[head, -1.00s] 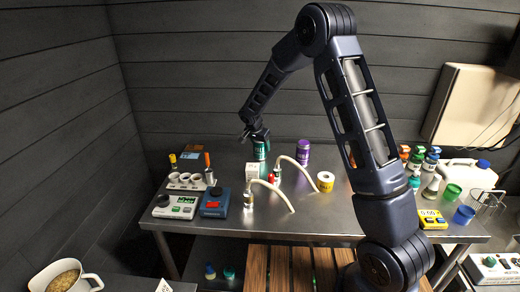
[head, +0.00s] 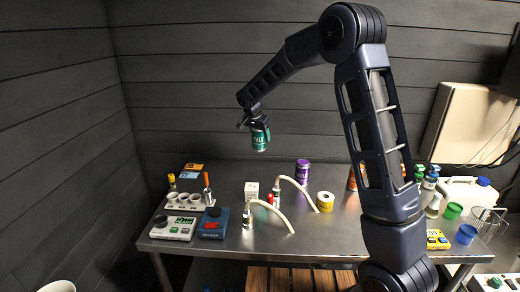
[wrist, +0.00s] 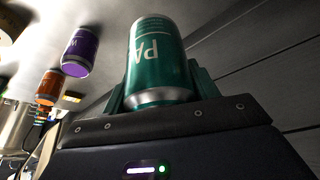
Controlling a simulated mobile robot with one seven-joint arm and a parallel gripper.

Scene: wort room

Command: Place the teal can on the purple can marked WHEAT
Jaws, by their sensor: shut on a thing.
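The teal can (head: 259,141) hangs from my gripper (head: 259,126), well above the steel table. In the wrist view the teal can (wrist: 157,65) sits between the jaws of my gripper (wrist: 160,98), with white letters "PA" showing. The purple can (head: 302,172) stands upright on the table, to the right of and below the held can.
Orange cans (head: 357,178) are farther right, partly behind my arm. Air above the table is free.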

